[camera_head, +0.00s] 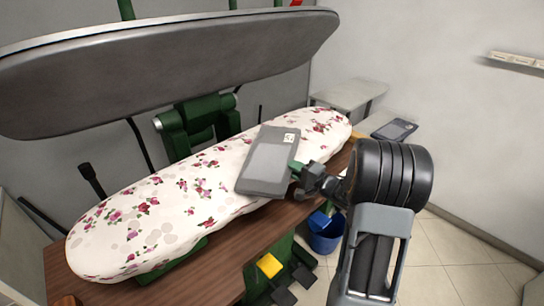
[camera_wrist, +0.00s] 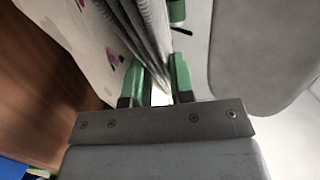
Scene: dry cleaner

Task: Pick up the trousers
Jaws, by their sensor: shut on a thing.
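The trousers (camera_head: 268,162) are a grey, flat folded bundle with a small white label at one corner. They are over the flowered press board (camera_head: 150,218), towards its right half. Whether they touch the board or hang just above it I cannot tell. My gripper (camera_head: 298,170) is at their right edge. In the wrist view its green fingers (camera_wrist: 160,84) are shut on the edge of the grey folded cloth (camera_wrist: 145,28). The part between the fingers is mostly hidden.
The grey upper press plate (camera_head: 190,62) hangs open above the board. A brown wooden table (camera_head: 190,275) is under the board. A dark folded item (camera_head: 395,129) lies on a white surface at the right. A blue bin (camera_head: 324,238) stands on the floor. Open tiles lie at lower right.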

